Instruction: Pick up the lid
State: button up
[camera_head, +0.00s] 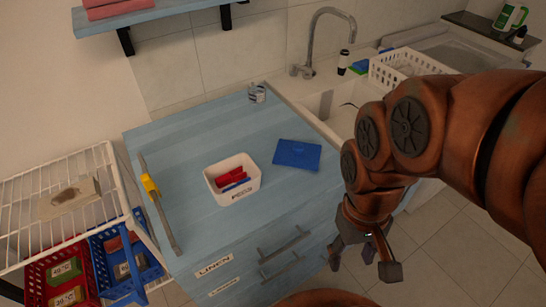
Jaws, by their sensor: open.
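A flat blue rectangular piece, which looks like the lid (297,153), lies on the light blue countertop (200,145), right of a white box (215,195). My gripper (362,262) hangs at the lower right, in front of the counter's drawer side and below the lid in the picture. Its fingers are spread apart with nothing between them. It is clear of the lid.
The white box holds red and blue items. A long stick with a yellow part (150,184) lies along the left edge. A sink with a faucet (312,50) is behind right; a wire rack (20,195) stands left.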

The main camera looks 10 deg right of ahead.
aim_at(288, 152)
jog(key=z, duration=0.1)
jog(key=k, duration=1)
jog(key=u, duration=1)
jog(key=i, duration=0.95)
jog(key=z, duration=0.1)
